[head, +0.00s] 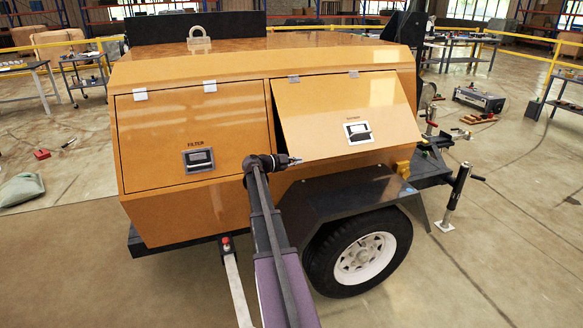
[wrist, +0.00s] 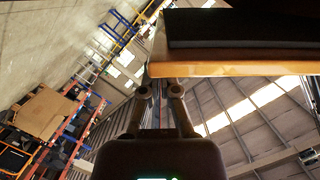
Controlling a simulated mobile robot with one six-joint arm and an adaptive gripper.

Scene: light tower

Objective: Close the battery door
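The battery door (head: 348,115) is the right-hand orange panel on the side of the light tower. It hangs from hinges at its top and its lower edge stands out from the body, with a dark gap at its left side. Its latch (head: 358,132) is at the lower middle. My gripper (head: 292,160) is at the door's lower left corner; I cannot tell if it touches. In the wrist view the gripper fingers (wrist: 160,88) are close together, with the door's orange edge (wrist: 240,68) just beyond and to the right. I see nothing held.
The filter door (head: 190,135) to the left lies flush. A black fender (head: 345,195) and a wheel (head: 358,255) are below the battery door. A jack stand (head: 455,195) is at the right. The floor (head: 480,270) at front right is clear.

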